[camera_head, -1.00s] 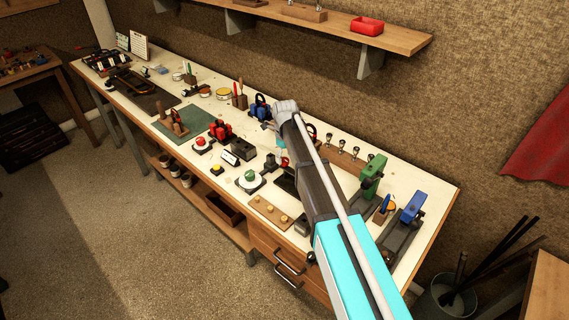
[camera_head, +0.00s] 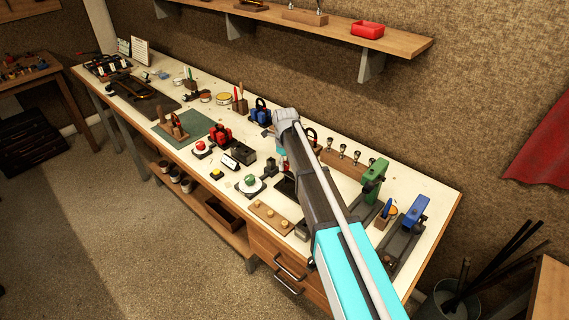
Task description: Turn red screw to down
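No part can be surely told as the red screw at this size. A small red spot (camera_head: 285,163) shows at the left edge of my arm, mostly hidden by it. My arm reaches in from the lower right over the bench. Its wrist is above the middle of the bench, right of the red clamp-like piece. My gripper's fingers are hidden behind the arm, so its hold and contact do not show.
The long white bench (camera_head: 341,234) is crowded. A green knob (camera_head: 250,180) on a round base and a wooden peg board (camera_head: 268,219) lie left of my arm. Green (camera_head: 374,178) and blue (camera_head: 415,210) upright tools stand right of it. A wall shelf (camera_head: 400,42) hangs above.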

